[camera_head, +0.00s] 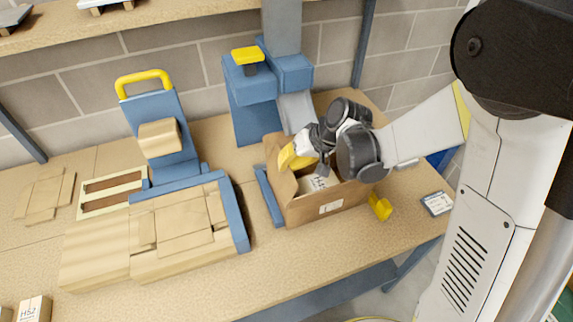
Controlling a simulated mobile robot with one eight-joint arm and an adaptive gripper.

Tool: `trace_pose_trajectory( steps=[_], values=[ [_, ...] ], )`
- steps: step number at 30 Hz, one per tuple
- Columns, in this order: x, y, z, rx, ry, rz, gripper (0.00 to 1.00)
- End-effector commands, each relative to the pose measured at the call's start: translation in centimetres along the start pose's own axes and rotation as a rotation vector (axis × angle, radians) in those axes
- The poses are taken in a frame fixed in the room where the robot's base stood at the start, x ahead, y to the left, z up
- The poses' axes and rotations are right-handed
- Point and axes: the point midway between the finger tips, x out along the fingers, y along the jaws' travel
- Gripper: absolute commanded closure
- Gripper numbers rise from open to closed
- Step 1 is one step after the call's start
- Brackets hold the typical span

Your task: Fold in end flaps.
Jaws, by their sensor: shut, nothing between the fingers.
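An open brown cardboard box (300,213) stands on the bench right of centre, with a white label on its front. A raised flap shows at its left end; the far right end is partly hidden by my arm. A white item with dark lettering (319,183) lies inside the box. My gripper (322,168) is over the box opening, near its left and back side. It is shut and holds nothing. My wrist hides part of the box's back, and I cannot tell whether the fingers touch a flap.
A blue stand with a yellow top (248,56) rises behind the box. A blue fixture (236,217) with flat cardboard (172,242) is at left. A yellow object (380,207) and a small dark-and-white device (437,204) lie right of the box.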

Motion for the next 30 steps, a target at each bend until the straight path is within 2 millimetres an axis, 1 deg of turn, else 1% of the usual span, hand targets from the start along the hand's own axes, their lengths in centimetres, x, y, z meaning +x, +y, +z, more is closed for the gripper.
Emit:
trace_pose_trajectory(
  steps=[8, 14, 30],
  values=[
    [0.0, 0.0, 0.0, 0.001, 0.0, -0.002, 1.0],
    [0.2, 0.6, 0.1, 0.019, 0.0, -0.042, 1.0],
    [0.9, 3.4, 0.4, 0.147, 0.001, -0.352, 1.0]
  ],
)
